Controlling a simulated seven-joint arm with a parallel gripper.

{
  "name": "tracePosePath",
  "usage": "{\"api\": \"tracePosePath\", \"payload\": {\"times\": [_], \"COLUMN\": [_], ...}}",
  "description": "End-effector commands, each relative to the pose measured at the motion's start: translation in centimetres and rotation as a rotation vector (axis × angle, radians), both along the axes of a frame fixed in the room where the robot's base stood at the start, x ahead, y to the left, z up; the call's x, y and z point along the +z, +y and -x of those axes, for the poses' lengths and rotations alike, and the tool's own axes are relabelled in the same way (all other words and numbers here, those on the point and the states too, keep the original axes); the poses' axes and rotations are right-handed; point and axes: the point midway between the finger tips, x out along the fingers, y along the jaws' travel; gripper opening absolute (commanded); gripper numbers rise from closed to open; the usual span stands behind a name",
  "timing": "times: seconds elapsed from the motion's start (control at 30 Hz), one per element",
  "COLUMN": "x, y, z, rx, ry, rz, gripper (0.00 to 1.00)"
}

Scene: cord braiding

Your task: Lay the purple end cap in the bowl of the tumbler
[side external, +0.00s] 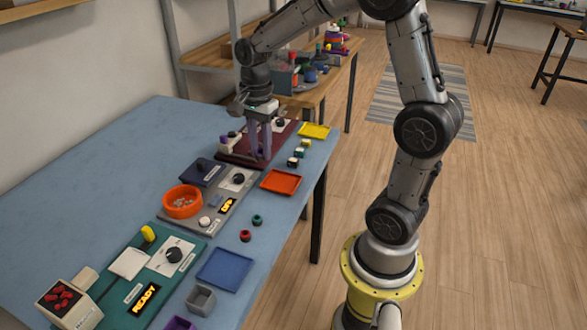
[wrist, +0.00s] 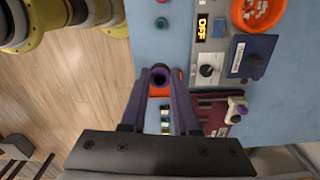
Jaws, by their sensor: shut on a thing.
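My gripper (side external: 261,155) is shut on the purple end cap (wrist: 160,76), a small ring with a dark hole, held between the fingertips in the wrist view. In the side view the cap is too small to make out at the fingers. The gripper points down near the dark red board and the orange-red tray. The tumbler's orange bowl (side external: 183,201), holding pale pebbles, sits on a grey base (side external: 206,219) nearer the side camera. The bowl also shows at the top right of the wrist view (wrist: 248,19). The tumbler's display (wrist: 202,27) reads OFF.
A dark blue labelled block (side external: 202,172) and a knob (side external: 239,179) stand beside the bowl. The orange-red tray (side external: 281,181), blue tray (side external: 225,268) and yellow tray (side external: 314,131) line the table edge. Green (side external: 257,219) and red (side external: 245,236) caps lie on the table. A dark red board (side external: 238,158) is behind.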

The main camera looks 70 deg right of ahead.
Motion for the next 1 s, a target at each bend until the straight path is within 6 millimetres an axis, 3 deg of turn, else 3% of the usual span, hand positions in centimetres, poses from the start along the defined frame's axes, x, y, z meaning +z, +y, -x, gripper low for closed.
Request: {"api": "tracePosePath", "payload": {"times": [0.03, 0.27, 0.4, 0.53, 0.63, 0.73, 1.0], "x": [0.1, -0.6, -2.3, -4.8, -7.0, -8.8, -10.8], "y": [0.0, 0.8, 2.3, 4.1, 5.6, 6.6, 7.7], "z": [-2.3, -11.1, -15.9, -19.4, -21.0, -21.4, -21.1], "rx": [0.002, 0.009, 0.031, 0.065, 0.096, 0.117, 0.137], "ry": [0.000, 0.003, 0.004, 0.004, 0.005, 0.004, 0.001], "rz": [0.000, 0.000, -0.001, -0.001, -0.001, -0.001, 0.000], "gripper": [0.00, 0.00, 0.00, 0.00, 0.00, 0.00, 0.00]}}
